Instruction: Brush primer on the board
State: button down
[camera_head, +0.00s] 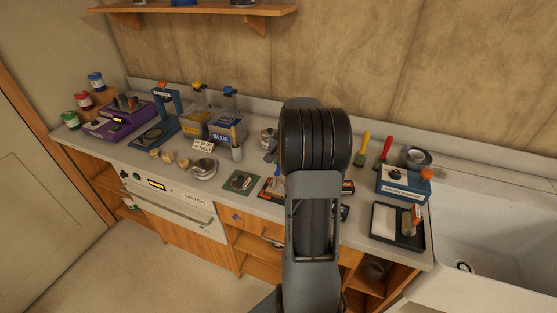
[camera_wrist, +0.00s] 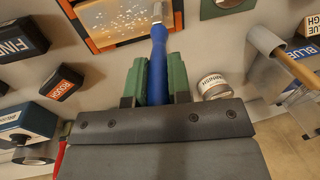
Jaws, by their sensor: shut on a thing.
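The board (camera_wrist: 125,18) is light brown with white specks, inside an orange and dark frame at the top of the wrist view. In the head view only orange edges show beside my arm. My gripper (camera_wrist: 160,82), with green finger pads, is shut on the blue handle of a brush (camera_wrist: 158,60). The brush points away from me, and its metal end (camera_wrist: 157,12) overlaps the board's edge. The bristles are cut off by the frame, so contact is unclear. A labelled tin (camera_wrist: 213,86) stands just right of the fingers. My arm hides the gripper in the head view.
Blocks marked FINE (camera_wrist: 20,40) and ROUGH (camera_wrist: 62,82) lie left of the brush. A wooden-handled tool (camera_wrist: 266,42) and blue container (camera_wrist: 300,72) are right. In the head view, a black tray (camera_head: 376,236) sits near the sink (camera_head: 490,225); yellow (camera_head: 363,148) and red (camera_head: 386,149) handles stand behind.

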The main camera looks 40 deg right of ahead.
jog(key=shift+s+d+b, duration=0.55)
jog(key=shift+s+d, duration=2.1)
jog(key=shift+s, duration=2.3)
jog(key=shift+w+a+p, duration=0.35)
jog(key=shift+w+a, duration=0.7)
jog(key=shift+w, duration=0.9)
jog(key=shift+w+a+p, duration=0.4)
jog(key=shift+w+a, duration=0.65)
jog(key=shift+w, duration=0.95)
jog(key=shift+w+a+p, duration=0.35)
jog(key=shift+w+a, duration=0.7)
jog(key=shift+w, duration=0.9)
